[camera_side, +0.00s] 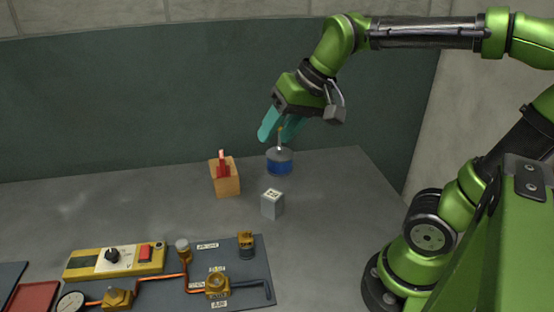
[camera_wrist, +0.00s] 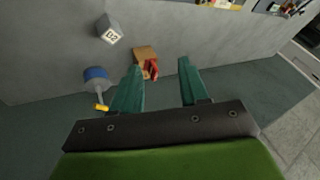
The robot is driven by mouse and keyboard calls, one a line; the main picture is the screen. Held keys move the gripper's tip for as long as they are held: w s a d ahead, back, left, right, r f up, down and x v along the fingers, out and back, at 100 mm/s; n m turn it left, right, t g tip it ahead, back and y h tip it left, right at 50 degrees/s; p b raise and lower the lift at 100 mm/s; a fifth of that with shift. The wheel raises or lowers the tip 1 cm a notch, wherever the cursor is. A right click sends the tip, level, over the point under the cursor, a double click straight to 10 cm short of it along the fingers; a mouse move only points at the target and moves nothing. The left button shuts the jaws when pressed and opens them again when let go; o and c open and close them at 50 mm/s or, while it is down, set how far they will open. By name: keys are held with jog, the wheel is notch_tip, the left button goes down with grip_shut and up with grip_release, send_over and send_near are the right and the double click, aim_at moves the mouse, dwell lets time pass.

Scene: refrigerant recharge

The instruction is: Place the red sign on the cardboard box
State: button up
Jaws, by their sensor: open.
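The red sign (camera_side: 222,164) stands upright on top of the cardboard box (camera_side: 226,182), in the middle of the side view. In the wrist view the red sign (camera_wrist: 152,68) shows against the cardboard box (camera_wrist: 142,56), just beyond the fingertips. My gripper (camera_side: 274,132) has teal fingers and is open and empty. It is above the table, up and to the right of the box in the side view. In the wrist view my gripper (camera_wrist: 160,66) shows its two fingers spread apart, with nothing between them.
A blue and grey container (camera_side: 279,161) with a thin upright stem stands just below my gripper. A small grey labelled cube (camera_side: 272,204) sits in front of it. A panel with pipes (camera_side: 215,270), a yellow meter (camera_side: 115,260) and a gauge lies at the front. A dark wall stands behind.

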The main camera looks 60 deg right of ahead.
jog(key=s+a+f+t, duration=0.1)
jog(key=s+f, duration=0.2)
jog(key=s, duration=0.3)
jog(key=shift+f+n, duration=0.35)
jog(key=shift+n, duration=0.05)
jog(key=shift+a, duration=0.1)
dwell(0.6)
